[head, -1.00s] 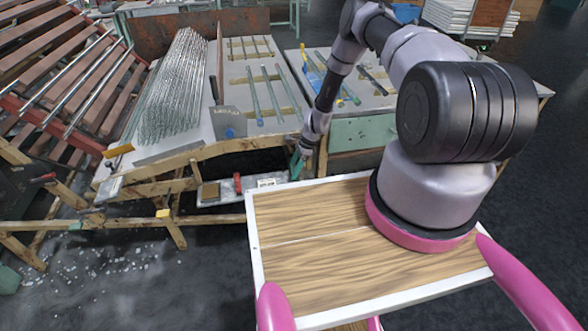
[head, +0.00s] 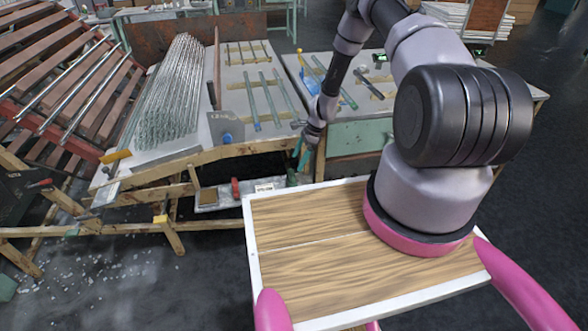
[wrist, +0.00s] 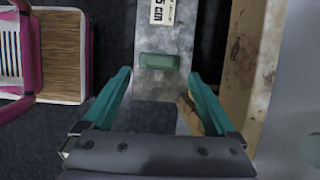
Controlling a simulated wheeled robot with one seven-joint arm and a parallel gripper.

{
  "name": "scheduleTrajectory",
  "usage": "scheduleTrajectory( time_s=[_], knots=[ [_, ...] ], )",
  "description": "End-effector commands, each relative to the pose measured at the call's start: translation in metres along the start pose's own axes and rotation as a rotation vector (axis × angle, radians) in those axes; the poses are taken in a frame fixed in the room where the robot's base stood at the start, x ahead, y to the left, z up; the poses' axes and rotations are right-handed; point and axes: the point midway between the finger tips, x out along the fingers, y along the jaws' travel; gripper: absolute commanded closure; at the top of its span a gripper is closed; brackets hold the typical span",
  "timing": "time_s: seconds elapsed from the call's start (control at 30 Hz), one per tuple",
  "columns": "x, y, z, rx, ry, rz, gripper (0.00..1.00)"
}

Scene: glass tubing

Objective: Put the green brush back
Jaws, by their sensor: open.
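The green brush (head: 292,178) is a small green block at the right end of a low metal shelf (head: 222,204) under the bench. In the wrist view the brush (wrist: 158,61) lies across the shelf, beside a white label reading "5 cm". My gripper (head: 301,161) is above the brush, its teal fingers apart. In the wrist view my gripper (wrist: 159,75) is open and empty. The brush shows ahead of the fingertips with a gap on each side. Its underside is hidden.
A red item (head: 236,187) and a brown block (head: 208,196) sit further left on the shelf. Bench timber (wrist: 250,65) runs close on the right in the wrist view. A table with a green drawer front (head: 365,134) stands to the right. Glass tubes (head: 170,95) lie on the bench above.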

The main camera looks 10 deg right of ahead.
Motion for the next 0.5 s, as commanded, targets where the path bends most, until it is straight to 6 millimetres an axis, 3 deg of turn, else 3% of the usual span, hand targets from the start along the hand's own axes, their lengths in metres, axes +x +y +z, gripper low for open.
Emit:
scheduleTrajectory(
  time_s=[0.2,0.5],
  knots=[
    [-0.033,0.0,0.0,-0.001,0.001,0.0,0.08],
    [-0.042,0.0,0.0,-0.001,0.0,0.001,0.08]
  ],
)
